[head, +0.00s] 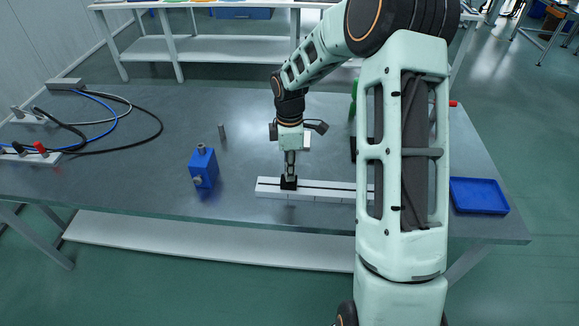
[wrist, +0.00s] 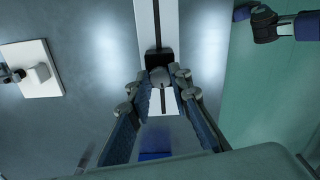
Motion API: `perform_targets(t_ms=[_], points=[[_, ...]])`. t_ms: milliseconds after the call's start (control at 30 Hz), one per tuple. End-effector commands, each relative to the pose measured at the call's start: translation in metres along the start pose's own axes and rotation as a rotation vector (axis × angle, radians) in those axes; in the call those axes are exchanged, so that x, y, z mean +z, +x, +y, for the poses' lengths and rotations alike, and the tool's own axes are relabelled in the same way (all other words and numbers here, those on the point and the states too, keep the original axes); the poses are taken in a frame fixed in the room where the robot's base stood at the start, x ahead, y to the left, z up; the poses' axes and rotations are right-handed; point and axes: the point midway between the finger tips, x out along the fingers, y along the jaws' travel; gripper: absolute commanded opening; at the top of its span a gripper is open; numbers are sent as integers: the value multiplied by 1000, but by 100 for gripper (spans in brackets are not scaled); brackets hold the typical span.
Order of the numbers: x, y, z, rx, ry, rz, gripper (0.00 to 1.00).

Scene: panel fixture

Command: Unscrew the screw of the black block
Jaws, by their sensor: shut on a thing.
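The black block (head: 289,183) sits on a white rail (head: 325,192) with a dark slot along its length, near the front of the table. In the wrist view the block (wrist: 158,58) lies on the rail just beyond my fingertips. A round grey screw head (wrist: 160,77) stands on it. My gripper (head: 290,172) points down from above, and its fingers close around the screw head. In the wrist view my gripper (wrist: 162,83) has a fingertip on each side of the head. The screw's shaft is hidden.
A blue block (head: 203,168) with grey fittings and a small grey pin (head: 222,132) stand left of the rail. A blue tray (head: 478,195) lies at the right. Cables (head: 125,125) lie at the far left. My arm hides the rail's right end. The table's front middle-left is clear.

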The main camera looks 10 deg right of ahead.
Motion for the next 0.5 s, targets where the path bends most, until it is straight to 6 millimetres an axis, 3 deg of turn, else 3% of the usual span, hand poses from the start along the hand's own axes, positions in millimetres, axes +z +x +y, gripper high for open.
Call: perform_targets(t_ms=[500], points=[[0, -1, 2, 4, -69, 0, 0]])
